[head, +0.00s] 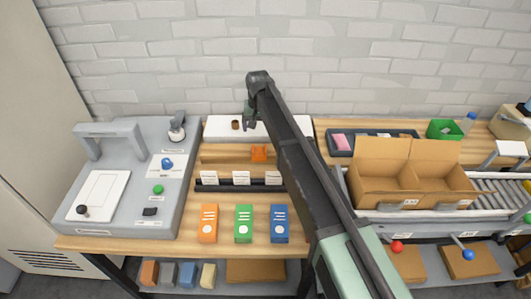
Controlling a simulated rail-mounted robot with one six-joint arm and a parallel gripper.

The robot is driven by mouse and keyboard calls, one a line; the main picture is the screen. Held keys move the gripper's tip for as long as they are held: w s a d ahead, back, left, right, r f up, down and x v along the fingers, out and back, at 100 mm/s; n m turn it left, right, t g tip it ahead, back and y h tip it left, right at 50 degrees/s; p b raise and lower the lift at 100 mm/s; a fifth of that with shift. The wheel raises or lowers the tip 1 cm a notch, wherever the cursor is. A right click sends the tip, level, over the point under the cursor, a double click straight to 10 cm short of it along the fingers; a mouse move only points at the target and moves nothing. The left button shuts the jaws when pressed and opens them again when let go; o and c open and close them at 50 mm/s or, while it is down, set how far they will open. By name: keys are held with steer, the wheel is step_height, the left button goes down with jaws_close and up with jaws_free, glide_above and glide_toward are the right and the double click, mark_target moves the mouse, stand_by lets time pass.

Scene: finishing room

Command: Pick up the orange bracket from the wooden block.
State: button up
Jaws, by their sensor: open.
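The orange bracket (259,153) is small and sits on the wooden block (222,150), toward its right part. The arm link passes close to its right side in the head view. My gripper (250,124) hangs from the arm's far end, above the bracket in the picture and over the white panel at the back. It is open, apart from the bracket, and nothing shows between its fingers. Its fingers are small and dark here, and its height above the table cannot be told. The right end of the wooden block is hidden by my arm.
A dark round piece (235,125) is left of the gripper. White cards (241,178) stand in front of the block, with orange (208,223), green (244,223) and blue (279,223) boxes nearer. A grey control panel (150,215) is left; an open cardboard box (373,187) is right.

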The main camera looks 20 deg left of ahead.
steer(key=b, duration=0.5)
glide_above(259, 152)
steer(key=f, duration=0.6)
steer(key=shift+w, duration=0.25)
steer(key=shift+r, duration=0.2)
steer(key=f+b, duration=0.5)
steer(key=shift+s+f, duration=0.2)
steer(key=shift+f, duration=0.05)
steer(key=shift+r, duration=0.25)
steer(key=c, duration=1)
step_height(259, 152, up, 20)
steer(key=p, duration=2)
steer(key=shift+r, duration=0.15)
